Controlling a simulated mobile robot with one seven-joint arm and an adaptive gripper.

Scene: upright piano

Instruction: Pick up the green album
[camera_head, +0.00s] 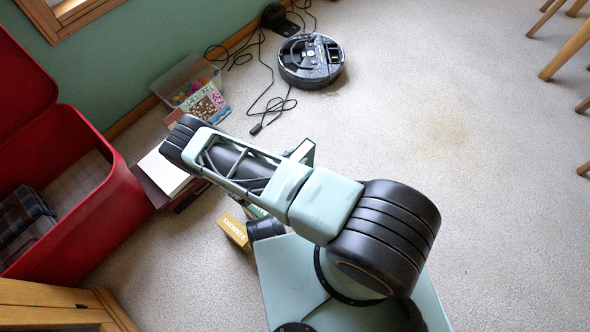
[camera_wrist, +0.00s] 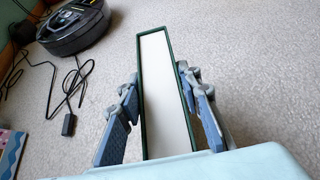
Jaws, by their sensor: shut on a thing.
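The green album (camera_wrist: 165,90) stands on edge between my fingers in the wrist view, with its dark green cover edges around a white page block. My gripper (camera_wrist: 165,110) is shut on it, one blue-grey finger against each side. The album runs away from the gripper over the carpet. In the head view my arm hides the gripper; a dark-edged end (camera_head: 303,152) sticking out beyond the arm appears to be the album. I cannot tell whether its underside touches the floor.
A robot vacuum (camera_head: 311,61) with a loose cable (camera_head: 268,110) lies near the wall. A clear bin (camera_head: 187,80), a white-topped book pile (camera_head: 163,172), a yellow box (camera_head: 234,231) and an open red chest (camera_head: 85,200) lie left.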

